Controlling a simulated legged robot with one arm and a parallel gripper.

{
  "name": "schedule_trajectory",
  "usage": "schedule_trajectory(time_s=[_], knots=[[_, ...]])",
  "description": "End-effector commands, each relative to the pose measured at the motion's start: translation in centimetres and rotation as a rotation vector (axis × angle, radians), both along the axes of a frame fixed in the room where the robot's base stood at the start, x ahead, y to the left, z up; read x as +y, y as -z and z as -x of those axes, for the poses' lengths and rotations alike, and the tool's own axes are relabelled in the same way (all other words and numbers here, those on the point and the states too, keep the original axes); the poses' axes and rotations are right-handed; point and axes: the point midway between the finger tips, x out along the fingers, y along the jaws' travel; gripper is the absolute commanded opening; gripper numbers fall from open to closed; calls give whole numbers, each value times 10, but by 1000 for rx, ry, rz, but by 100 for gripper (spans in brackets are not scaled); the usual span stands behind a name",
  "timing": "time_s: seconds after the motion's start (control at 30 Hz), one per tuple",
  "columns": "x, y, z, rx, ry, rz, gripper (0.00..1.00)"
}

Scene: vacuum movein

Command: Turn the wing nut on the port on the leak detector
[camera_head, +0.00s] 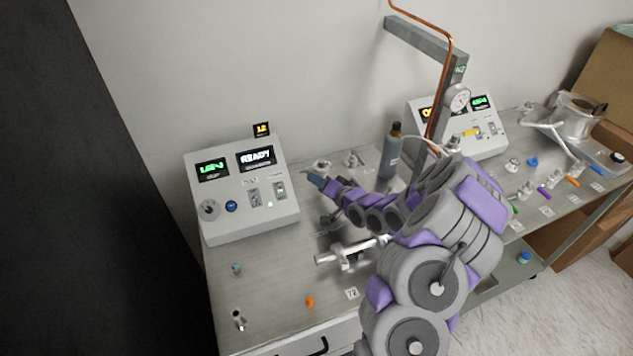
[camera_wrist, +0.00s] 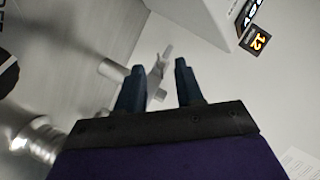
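The leak detector (camera_head: 238,205) is a grey sloped box with green and white lit displays on the left of the bench. A metal port fitting (camera_head: 322,165) stands just right of it, partly close to my gripper (camera_head: 314,179). In the wrist view, a silver wing-shaped piece (camera_wrist: 160,65), which looks like the wing nut, shows beside a short metal cylinder (camera_wrist: 111,70). My gripper (camera_wrist: 159,70) is open, its two dark blue fingers apart. The wing piece appears between and beyond the fingertips; I cannot tell whether they touch it.
A dark bottle (camera_head: 391,152) stands behind my arm. A silver clamp-like fitting (camera_head: 349,254) lies on the bench (camera_head: 270,275) in front. A second display box (camera_head: 480,125) and small coloured parts are to the right. A dark panel (camera_head: 120,180) rises at the left.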

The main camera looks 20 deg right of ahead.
Motion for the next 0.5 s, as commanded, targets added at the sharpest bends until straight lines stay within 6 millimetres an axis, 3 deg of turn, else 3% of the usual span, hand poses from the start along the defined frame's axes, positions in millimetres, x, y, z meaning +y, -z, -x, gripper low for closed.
schedule_trajectory(time_s=[0.2, 0.5], knots=[[2, 3, -13, -2, 0, -2, 36], [2, 4, -15, -1, 1, -2, 36]])
